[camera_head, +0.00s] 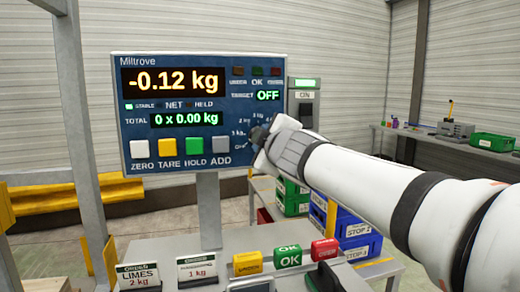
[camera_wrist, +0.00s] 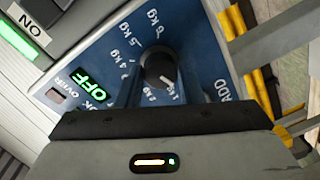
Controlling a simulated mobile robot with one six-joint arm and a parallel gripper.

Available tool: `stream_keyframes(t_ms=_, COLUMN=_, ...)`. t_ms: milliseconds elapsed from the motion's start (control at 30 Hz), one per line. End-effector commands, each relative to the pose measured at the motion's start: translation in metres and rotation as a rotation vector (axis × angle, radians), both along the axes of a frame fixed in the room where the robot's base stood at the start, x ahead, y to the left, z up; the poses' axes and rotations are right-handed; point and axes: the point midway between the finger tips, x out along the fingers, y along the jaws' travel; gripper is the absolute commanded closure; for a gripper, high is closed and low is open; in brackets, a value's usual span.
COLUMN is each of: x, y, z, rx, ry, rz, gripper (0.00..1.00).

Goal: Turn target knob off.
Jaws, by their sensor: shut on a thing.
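The target knob (camera_wrist: 158,66) is a round black dial with a pale pointer mark, on the blue front of the Miltrove scale panel (camera_head: 140,110). The mark points down and slightly right in the wrist view, among the kg labels; its exact setting is hard to read. My gripper (camera_wrist: 157,75) is shut on the knob, one finger on each side. In the head view my gripper (camera_head: 262,137) covers most of the knob at the panel's lower right. The green target readout (camera_head: 268,95) says OFF. The main display (camera_head: 174,81) reads -0.12 kg.
White, yellow, green and grey buttons (camera_head: 167,146) line the panel's bottom, left of my gripper. A grey box (camera_head: 304,98) with a lit green strip stands right of the panel. Signs and coloured blocks (camera_head: 288,257) stand on the table below. Stacked crates (camera_head: 355,230) are behind my arm.

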Motion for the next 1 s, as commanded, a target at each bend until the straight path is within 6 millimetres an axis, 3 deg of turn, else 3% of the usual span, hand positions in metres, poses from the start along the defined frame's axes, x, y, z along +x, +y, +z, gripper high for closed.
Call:
stream_keyframes(t_ms=167, x=-0.0017, y=0.0021, z=0.0091, rx=-0.094, ry=-0.058, rz=0.011, gripper=0.9)
stream_keyframes(t_ms=400, x=-0.0019, y=0.0004, z=0.0049, rx=-0.19, ry=-0.047, rz=-0.003, gripper=0.89)
stream_keyframes(t_ms=967, x=-0.0019, y=0.0012, z=0.0037, rx=-0.225, ry=-0.056, rz=0.001, gripper=0.89)
stream_keyframes(t_ms=1000, x=-0.0019, y=0.0012, z=0.0035, rx=-0.225, ry=-0.056, rz=0.001, gripper=0.66)
